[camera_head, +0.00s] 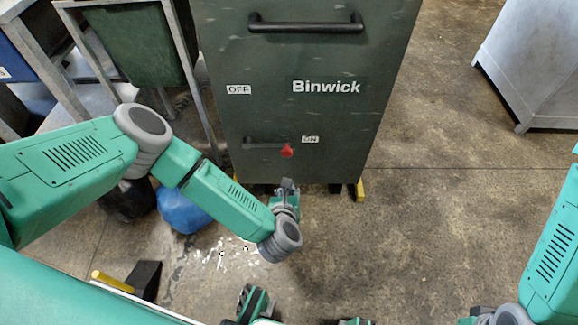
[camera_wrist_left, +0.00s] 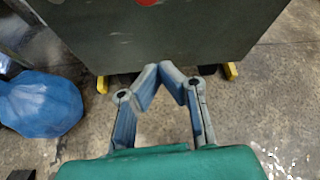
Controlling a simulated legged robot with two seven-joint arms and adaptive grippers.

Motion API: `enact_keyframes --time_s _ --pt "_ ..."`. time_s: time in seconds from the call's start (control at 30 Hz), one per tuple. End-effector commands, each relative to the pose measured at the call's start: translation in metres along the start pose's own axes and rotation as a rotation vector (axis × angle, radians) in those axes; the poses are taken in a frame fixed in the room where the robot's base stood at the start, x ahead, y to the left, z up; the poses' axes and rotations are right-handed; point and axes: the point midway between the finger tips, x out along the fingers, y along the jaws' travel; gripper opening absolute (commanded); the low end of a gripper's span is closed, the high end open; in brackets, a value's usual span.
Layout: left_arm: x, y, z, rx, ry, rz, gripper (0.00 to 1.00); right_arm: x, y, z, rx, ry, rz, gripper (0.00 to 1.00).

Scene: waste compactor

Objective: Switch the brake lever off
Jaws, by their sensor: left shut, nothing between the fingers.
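The brake lever (camera_head: 265,145) is on the lower front of the dark green Binwick compactor (camera_head: 315,60). It lies horizontal, with its red knob (camera_head: 287,151) at the right end beside the ON label (camera_head: 310,139). The OFF label (camera_head: 239,90) is higher up, above the lever's left end. My left gripper (camera_head: 287,184) is just below the red knob, apart from it. In the left wrist view my left gripper (camera_wrist_left: 163,70) is shut and empty, its fingertips together, and the red knob (camera_wrist_left: 148,2) is cut by the top edge.
A black handle (camera_head: 306,27) runs across the compactor's upper front. Blue (camera_head: 183,210) and black (camera_head: 128,200) bags lie on the floor at left, near a metal frame (camera_head: 190,60). White scraps litter the floor. A grey cabinet (camera_head: 540,65) stands at right, with clear floor between.

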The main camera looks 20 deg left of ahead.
Motion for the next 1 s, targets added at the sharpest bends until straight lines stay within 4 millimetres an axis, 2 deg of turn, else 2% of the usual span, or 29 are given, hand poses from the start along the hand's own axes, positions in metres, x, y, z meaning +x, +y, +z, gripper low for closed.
enact_keyframes --time_s 0.37,0.57,0.9,0.93,1.0 --pt "0.004 0.0 0.0 -0.001 0.0 -0.001 0.0 0.002 0.0 0.0 0.0 0.0 0.0 0.4" --pt "0.034 0.0 -0.002 0.0 -0.002 0.001 0.0 0.016 0.0 0.001 0.0 0.0 0.0 0.4" --pt "0.101 0.0 -0.002 0.001 -0.002 -0.001 0.0 0.048 -0.001 0.003 0.0 0.0 0.0 0.4" --pt "0.105 -0.001 -0.001 0.0 -0.001 -0.002 0.0 0.049 -0.001 0.003 0.0 0.0 0.0 0.4" --pt "0.097 -0.001 0.014 -0.001 0.001 -0.003 0.0 0.046 -0.001 0.003 0.0 -0.001 0.0 0.4"
